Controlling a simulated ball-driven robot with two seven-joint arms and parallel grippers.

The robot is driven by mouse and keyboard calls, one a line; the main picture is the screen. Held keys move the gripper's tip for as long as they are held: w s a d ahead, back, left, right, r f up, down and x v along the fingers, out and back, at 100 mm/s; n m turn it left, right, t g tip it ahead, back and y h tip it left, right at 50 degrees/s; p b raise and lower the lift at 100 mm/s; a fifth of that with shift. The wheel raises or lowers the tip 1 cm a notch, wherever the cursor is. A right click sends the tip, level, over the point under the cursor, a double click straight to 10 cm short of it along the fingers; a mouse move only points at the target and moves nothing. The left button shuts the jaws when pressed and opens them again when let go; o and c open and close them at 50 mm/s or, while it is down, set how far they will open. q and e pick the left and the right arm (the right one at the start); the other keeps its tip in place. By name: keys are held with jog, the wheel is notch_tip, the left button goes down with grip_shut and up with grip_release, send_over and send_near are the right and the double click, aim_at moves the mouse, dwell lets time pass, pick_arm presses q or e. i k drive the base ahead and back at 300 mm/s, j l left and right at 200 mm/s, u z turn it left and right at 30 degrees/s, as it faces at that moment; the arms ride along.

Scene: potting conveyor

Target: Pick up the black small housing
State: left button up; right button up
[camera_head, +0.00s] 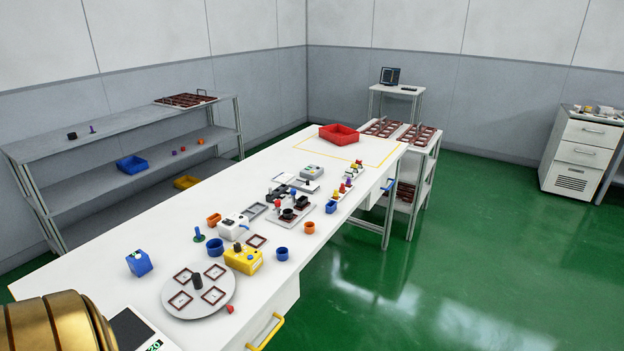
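Several small black parts are in view, and I cannot tell for sure which is the black small housing. Two black round cups (287,214) sit on a light tray near the middle of the long white table. A black upright cylinder (197,281) stands at the centre of a grey round plate (216,309) in front. A small black piece (72,136) lies on the top of the left shelf. Neither of my grippers shows in this view.
The white table (130,289) also carries a blue box (139,263), a yellow device (243,261), blue and orange cups, and a red bin (339,134) at the far end. A grey shelf (120,122) stands left. Green floor (440,270) lies clear on the right.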

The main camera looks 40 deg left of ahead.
aim_at(288, 215)
jog(key=i+u, duration=0.45)
jog(key=i+l+u, duration=0.15)
jog(key=i+u, duration=0.3)
jog(key=i+l+u, duration=0.35)
jog(key=i+u, duration=0.15)
jog(key=i+l+u, duration=0.45)
jog(key=k, duration=0.1)
